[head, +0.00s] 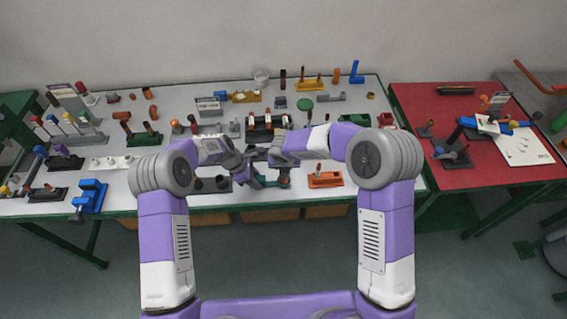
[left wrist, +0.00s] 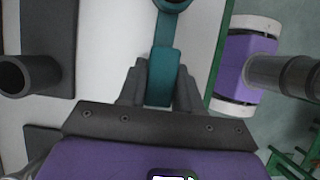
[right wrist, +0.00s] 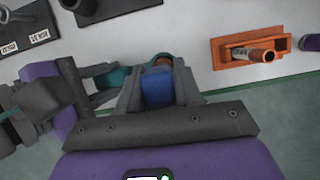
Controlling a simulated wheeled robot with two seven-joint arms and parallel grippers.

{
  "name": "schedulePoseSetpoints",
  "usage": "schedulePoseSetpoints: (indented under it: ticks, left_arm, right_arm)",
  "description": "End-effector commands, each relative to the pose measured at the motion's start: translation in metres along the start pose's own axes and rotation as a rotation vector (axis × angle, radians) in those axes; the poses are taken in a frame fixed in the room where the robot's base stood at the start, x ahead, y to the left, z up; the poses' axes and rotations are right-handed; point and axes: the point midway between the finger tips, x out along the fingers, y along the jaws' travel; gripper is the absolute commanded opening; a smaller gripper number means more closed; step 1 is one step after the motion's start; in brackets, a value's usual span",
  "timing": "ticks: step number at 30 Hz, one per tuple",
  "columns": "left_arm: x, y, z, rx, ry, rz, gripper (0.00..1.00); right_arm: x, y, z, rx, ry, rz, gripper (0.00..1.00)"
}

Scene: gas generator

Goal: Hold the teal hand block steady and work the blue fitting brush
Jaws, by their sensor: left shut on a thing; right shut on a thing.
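The teal hand block (head: 262,182) shows near the front edge of the bench in the head view. In the left wrist view the teal block (left wrist: 164,62) is a bar that widens to a round, ring-like end at the top edge. My left gripper (left wrist: 160,82) is shut on its near end. In the right wrist view my right gripper (right wrist: 158,82) is shut on the blue fitting brush (right wrist: 157,91). A brownish end shows past the fingertips, beside a teal part (right wrist: 112,78). Whether the brush sits inside the teal ring is hidden. Both grippers are close together in the head view.
An orange tray (head: 325,180) with a brown-orange piece stands right of my right gripper. Dark holders (left wrist: 40,75) stand near the left gripper. Many tools and stands fill the grey bench behind. A red table (head: 470,180) stands at the right.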

Motion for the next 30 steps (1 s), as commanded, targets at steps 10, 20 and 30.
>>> schedulePoseSetpoints:
  ticks: [10,20,30]
  left_arm:
    - [0.0,0.0,-0.001,-0.001,0.001,0.001,0.0]
    - [0.0,0.0,-0.001,-0.001,0.002,0.0,0.0]
    - [0.0,0.0,-0.001,-0.001,0.002,0.0,0.0]
  right_arm:
    - [-0.002,0.001,0.002,-0.046,-0.006,0.021,0.08]
    - [-0.02,0.001,0.011,-0.042,-0.01,0.021,0.08]
    - [-0.044,0.001,0.02,-0.042,-0.008,0.02,0.08]
